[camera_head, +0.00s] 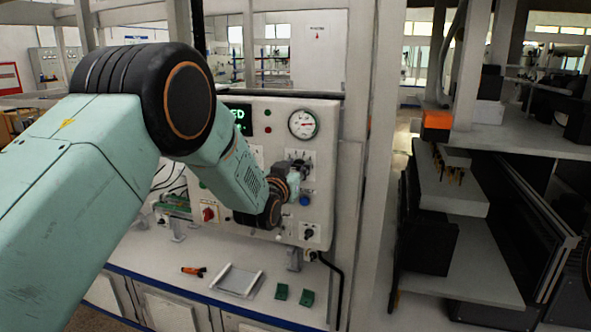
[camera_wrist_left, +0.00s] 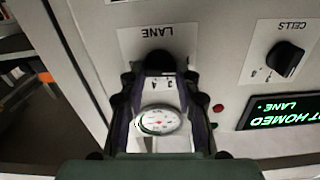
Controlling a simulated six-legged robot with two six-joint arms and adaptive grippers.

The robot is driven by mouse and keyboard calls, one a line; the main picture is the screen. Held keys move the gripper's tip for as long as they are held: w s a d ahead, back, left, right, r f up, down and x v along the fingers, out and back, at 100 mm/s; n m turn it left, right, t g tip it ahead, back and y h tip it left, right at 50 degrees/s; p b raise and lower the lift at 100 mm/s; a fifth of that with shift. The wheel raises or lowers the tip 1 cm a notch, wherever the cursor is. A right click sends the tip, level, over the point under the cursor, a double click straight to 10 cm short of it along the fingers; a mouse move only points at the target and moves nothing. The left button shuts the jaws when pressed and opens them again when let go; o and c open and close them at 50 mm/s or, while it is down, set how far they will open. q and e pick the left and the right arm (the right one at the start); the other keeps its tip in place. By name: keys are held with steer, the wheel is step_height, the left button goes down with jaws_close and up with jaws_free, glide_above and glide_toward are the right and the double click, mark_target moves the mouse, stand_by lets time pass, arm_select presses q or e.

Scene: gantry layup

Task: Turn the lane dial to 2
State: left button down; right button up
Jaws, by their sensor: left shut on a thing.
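The lane dial (camera_wrist_left: 158,60) is a black knob on a white plate marked LANE, upside down in the left wrist view. My left gripper (camera_wrist_left: 162,76) reaches it from below in that view, with its fingers on either side, shut on the knob. In the head view my left gripper (camera_head: 294,173) is at the control panel (camera_head: 270,108), below the round gauge, and largely covers the dial. Some numerals show beside the knob, but which one it points to cannot be told. My right gripper is in neither view.
The panel also bears a gauge (camera_head: 303,124), a CELLS dial (camera_wrist_left: 287,58), a lit green display (camera_wrist_left: 280,112), a blue button (camera_head: 304,200) and a red switch (camera_head: 209,214). A tray (camera_head: 237,280) and green blocks (camera_head: 281,291) lie on the bench below. Shelving stands at the right.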

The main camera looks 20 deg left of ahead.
arm_select(q)
steer(key=m+b, duration=0.2)
steer(key=m, duration=0.1)
steer(key=shift+f+m, duration=0.1)
steer(key=shift+m, duration=0.2)
steer(key=shift+d+m+b, duration=0.1)
steer(key=shift+m+b, duration=0.5)
steer(key=shift+m, duration=0.8)
steer(key=c, duration=1)
jaws_free()
steer(key=shift+w, duration=0.1)
steer(key=shift+o, duration=0.2)
steer(key=shift+s, duration=0.25)
steer(key=s, duration=1.1)
steer(key=shift+s+a, duration=0.2)
steer(key=shift+s, duration=0.15)
